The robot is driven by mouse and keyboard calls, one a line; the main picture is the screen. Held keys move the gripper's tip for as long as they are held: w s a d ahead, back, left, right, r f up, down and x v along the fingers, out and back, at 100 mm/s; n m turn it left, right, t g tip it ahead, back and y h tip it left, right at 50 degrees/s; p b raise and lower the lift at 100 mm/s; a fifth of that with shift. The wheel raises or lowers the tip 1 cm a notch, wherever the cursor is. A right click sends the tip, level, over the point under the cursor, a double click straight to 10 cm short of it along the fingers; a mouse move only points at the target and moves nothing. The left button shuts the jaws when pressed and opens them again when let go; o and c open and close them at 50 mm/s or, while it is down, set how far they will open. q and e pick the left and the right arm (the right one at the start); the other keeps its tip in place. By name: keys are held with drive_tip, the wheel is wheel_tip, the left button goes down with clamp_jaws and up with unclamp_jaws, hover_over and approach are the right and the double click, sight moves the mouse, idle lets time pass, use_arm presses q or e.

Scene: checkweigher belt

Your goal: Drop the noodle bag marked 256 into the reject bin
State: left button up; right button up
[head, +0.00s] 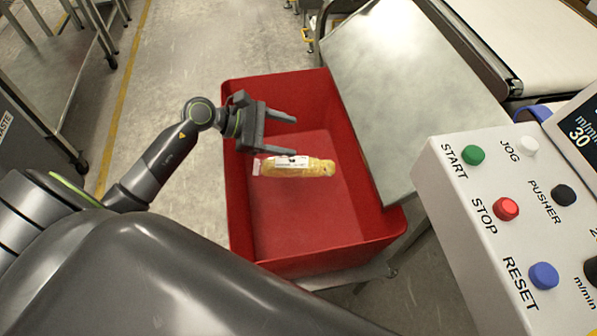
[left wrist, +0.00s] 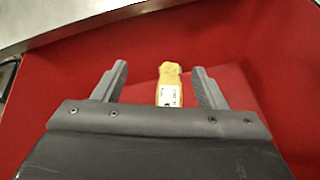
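The noodle bag (head: 297,167) is a yellow pack with a white label; its number is too small to read. It lies inside the red reject bin (head: 290,262), on the bin floor as far as I can tell. My left gripper (head: 294,135) is open and empty over the bin, its fingers spread and apart from the bag. In the left wrist view the bag (left wrist: 169,85) shows beyond and between the two open fingers (left wrist: 160,80). Part of it is hidden behind the gripper body there. My right gripper is in neither view.
A grey metal plate (head: 400,90) slopes beside the bin's right edge. A white control box (head: 500,215) with several coloured buttons stands at the right, and a belt (head: 530,40) lies at the upper right. The floor (head: 185,60) behind the bin is clear.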

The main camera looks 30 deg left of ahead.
use_arm(q)
drive_tip(key=shift+o, duration=0.4)
drive_tip(key=p+v, duration=0.3)
drive_tip(key=v, duration=1.4)
drive_tip(key=shift+s+a, duration=0.15)
drive_tip(key=shift+a, duration=0.05)
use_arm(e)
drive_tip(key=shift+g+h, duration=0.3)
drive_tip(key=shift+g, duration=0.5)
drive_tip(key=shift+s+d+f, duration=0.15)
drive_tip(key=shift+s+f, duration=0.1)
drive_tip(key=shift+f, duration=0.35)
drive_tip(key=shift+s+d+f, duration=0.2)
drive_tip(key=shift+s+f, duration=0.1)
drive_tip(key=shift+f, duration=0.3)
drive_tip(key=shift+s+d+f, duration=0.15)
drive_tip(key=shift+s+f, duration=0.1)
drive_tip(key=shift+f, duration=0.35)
